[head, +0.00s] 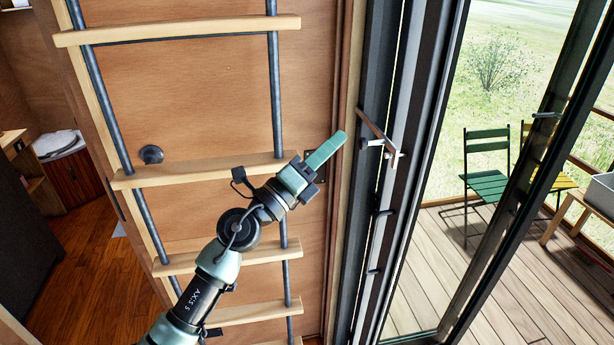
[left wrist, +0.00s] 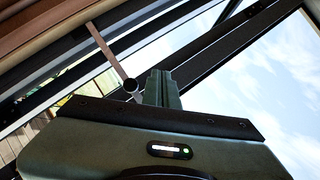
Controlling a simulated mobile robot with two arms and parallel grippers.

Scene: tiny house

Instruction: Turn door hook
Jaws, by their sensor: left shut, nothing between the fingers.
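The door hook (head: 376,128) is a thin brown bar on the dark door frame in the head view, slanting down to the right to a pale metal catch. In the left wrist view the hook (left wrist: 108,52) runs down from the upper left to a dark round end beside my fingers. My left gripper (head: 336,142) is shut and empty, its green fingers pointing up and right. In the head view it is left of the hook, with a visible gap. In the left wrist view the shut fingertips (left wrist: 160,76) show just right of the hook's lower end. My right gripper is not in view.
A wooden ladder (head: 205,174) with dark rails stands behind my left arm. The glass door (head: 560,110) on the right opens onto a deck (head: 460,265) with a green chair (head: 487,180). Dark handles (head: 383,212) sit lower on the door frame.

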